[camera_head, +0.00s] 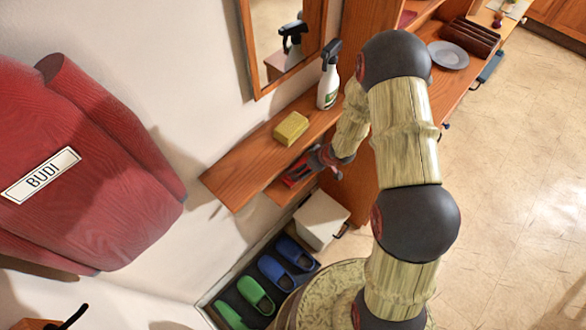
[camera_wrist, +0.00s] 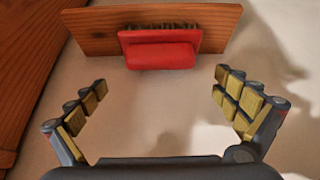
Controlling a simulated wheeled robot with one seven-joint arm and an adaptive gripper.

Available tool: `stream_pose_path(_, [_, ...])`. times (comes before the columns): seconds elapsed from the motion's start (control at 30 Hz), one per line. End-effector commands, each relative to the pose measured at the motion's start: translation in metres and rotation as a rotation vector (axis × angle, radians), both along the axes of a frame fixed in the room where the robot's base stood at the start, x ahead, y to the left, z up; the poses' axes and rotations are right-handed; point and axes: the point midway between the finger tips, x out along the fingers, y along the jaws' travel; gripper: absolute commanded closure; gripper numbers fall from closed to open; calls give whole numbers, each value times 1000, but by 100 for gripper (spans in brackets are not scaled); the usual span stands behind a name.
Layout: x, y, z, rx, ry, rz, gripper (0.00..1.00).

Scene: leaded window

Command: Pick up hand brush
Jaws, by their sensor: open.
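The hand brush, with a red body (camera_wrist: 160,56) and dark bristles along its far side, lies on a small wooden shelf (camera_wrist: 95,28) in the wrist view. In the head view a small red part of it (camera_head: 296,176) shows on the lower shelf, partly hidden by my gripper (camera_head: 315,162). In the wrist view my gripper (camera_wrist: 160,82) is open, its two fingers spread wide apart. The brush lies ahead of the fingertips, roughly centred between them, and nothing is held.
Above the lower shelf, a longer wooden shelf (camera_head: 248,165) carries a yellow sponge (camera_head: 291,128) and a spray bottle (camera_head: 328,82). A white box (camera_head: 320,219) and a tray with blue and green slippers (camera_head: 255,294) stand below. A red coat (camera_head: 90,180) hangs at left.

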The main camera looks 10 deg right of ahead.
Motion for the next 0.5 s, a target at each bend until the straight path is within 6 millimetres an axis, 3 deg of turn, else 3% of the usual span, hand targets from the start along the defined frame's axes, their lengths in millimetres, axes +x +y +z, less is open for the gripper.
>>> stream_pose_path(0.5, [20, 13, -41, 18, 3, -13, 0])
